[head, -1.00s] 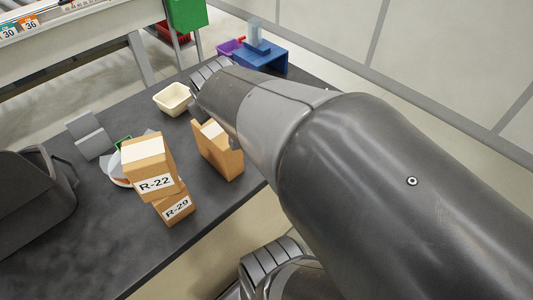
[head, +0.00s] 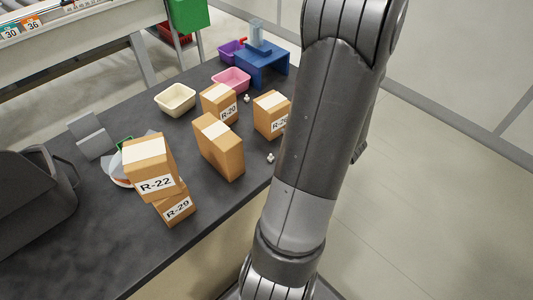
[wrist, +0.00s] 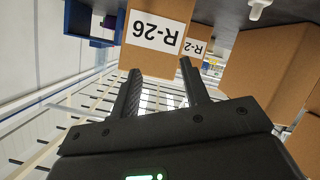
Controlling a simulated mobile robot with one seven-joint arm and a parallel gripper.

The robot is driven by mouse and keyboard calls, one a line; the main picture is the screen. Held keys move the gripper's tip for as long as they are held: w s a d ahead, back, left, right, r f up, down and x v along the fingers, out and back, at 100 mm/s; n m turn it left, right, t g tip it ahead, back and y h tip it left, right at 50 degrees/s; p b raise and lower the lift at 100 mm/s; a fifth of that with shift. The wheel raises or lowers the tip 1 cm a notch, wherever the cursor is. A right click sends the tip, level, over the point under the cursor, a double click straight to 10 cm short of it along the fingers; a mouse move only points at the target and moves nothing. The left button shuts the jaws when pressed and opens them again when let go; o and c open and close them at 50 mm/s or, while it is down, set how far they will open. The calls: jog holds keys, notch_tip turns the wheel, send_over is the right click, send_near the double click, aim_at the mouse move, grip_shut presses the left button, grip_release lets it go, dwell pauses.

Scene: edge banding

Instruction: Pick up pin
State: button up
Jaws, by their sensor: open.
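Two small white pin-like pieces stand on the dark table in the head view: one pin (head: 270,157) near the front right edge, the other (head: 247,98) farther back by the pink bin. In the wrist view a white pin (wrist: 258,8) shows at the top edge, partly cut off; I cannot tell which of the two it is. My gripper (wrist: 160,68) is open and empty, its fingers pointing toward the R-26 box (wrist: 158,48), with the pin off to the right. In the head view my gripper is hidden behind my arm.
The R-26 box (head: 269,117), R-20 box (head: 218,103) and a plain-sided box (head: 219,150) stand close to the pins. Stacked R-22 (head: 151,165) and R-29 (head: 176,207) boxes are at the left. A cream bin (head: 175,99), pink bin (head: 231,78) and blue stand (head: 263,65) are behind.

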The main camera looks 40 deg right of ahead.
aim_at(272, 156)
jog(key=s+a+f+m+t+y, duration=0.2)
jog(key=s+a+f+m+y, duration=0.15)
jog(key=s+a+f, duration=0.3)
jog(key=shift+n+y, duration=0.35)
jog(key=x, duration=0.3)
jog(key=f+x, duration=0.1)
jog(key=x, duration=0.6)
jog(key=shift+w+f, duration=0.1)
jog(key=shift+f, duration=0.1)
jog(key=shift+c, duration=0.3)
grip_shut()
